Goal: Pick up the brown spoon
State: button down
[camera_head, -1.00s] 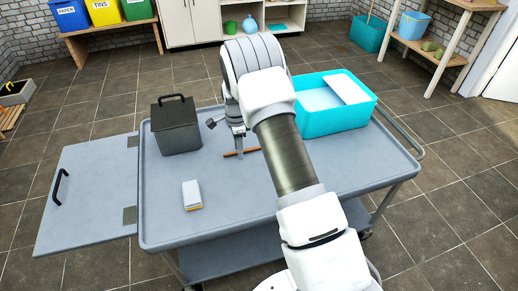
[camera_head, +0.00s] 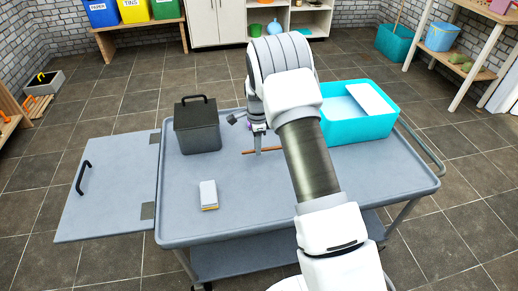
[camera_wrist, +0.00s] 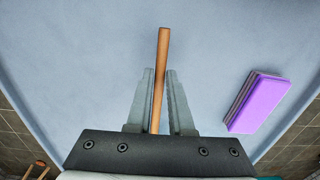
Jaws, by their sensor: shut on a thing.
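The brown spoon (camera_wrist: 161,70) shows in the wrist view as a thin brown handle running up between the two fingers of my gripper (camera_wrist: 160,98). Its lower part is hidden behind the gripper body. In the head view the spoon (camera_head: 249,152) is a thin brown stick, lying level at the fingertips of my gripper (camera_head: 257,150), over the grey cart top. My gripper is shut on the spoon. I cannot tell whether the spoon touches the cart surface.
The grey cart (camera_head: 270,205) bears a dark lidded box (camera_head: 198,128) left of my gripper, a turquoise tub (camera_head: 352,128) to the right and a small white-and-yellow block (camera_head: 208,194) in front. A purple block (camera_wrist: 260,101) shows in the wrist view. The cart's front middle is clear.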

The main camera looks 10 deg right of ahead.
jog(key=s+a+r+p, duration=0.3)
jog(key=s+a+r, duration=0.3)
jog(key=a+r, duration=0.2)
jog(key=shift+s+a+r, duration=0.15)
jog(key=shift+a, duration=0.8)
jog(key=c, duration=1.4)
grip_release()
jog(key=shift+c, duration=0.2)
grip_shut()
